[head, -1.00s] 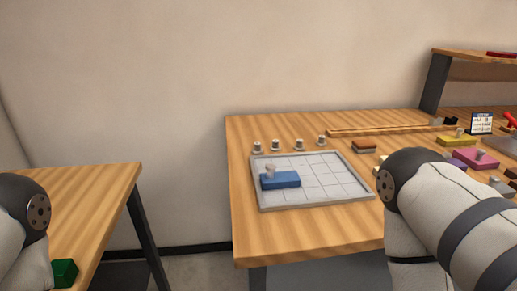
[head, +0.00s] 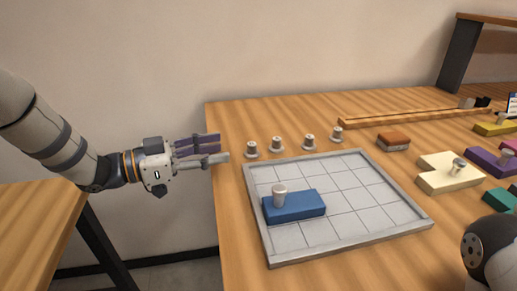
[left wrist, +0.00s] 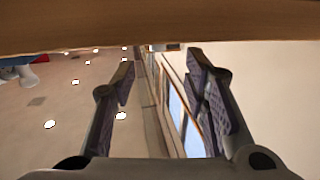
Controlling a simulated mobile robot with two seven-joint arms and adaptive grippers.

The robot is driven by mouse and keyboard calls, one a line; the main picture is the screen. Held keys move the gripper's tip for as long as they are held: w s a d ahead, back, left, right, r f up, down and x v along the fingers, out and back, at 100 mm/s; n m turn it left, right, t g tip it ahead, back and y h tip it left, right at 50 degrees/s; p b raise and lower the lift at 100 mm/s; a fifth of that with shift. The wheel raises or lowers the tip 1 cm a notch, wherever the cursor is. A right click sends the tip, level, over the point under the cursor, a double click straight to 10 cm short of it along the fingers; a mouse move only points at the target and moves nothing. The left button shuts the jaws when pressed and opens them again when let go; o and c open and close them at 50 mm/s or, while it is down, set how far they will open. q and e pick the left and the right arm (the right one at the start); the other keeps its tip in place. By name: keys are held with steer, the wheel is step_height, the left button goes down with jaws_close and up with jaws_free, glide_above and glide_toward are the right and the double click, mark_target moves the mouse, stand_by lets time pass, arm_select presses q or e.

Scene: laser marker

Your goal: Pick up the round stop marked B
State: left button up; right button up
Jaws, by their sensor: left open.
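Several small round metal stops stand in a row behind the gridded tray (head: 345,254): a leftmost stop (head: 252,150), a second stop (head: 277,147), a third stop (head: 308,143) and a rightmost stop (head: 337,135). Their letters are too small to read, so I cannot tell which is B. My left gripper (head: 223,147) is open and empty at the table's left edge, left of the leftmost stop and apart from it. In the left wrist view the open fingers (left wrist: 160,66) show with nothing between them. My right gripper is out of view.
A blue block (head: 300,207) with a grey knob sits in the tray's left part. An orange and grey block (head: 393,141), a cream piece (head: 447,176) and other coloured pieces lie right. A wooden rail (head: 410,114) runs behind. The table's front left is bare.

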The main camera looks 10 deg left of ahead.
mark_target(246, 154)
arm_select(q)
steer(key=x, duration=0.7)
steer(key=shift+d, duration=0.3)
jaws_close()
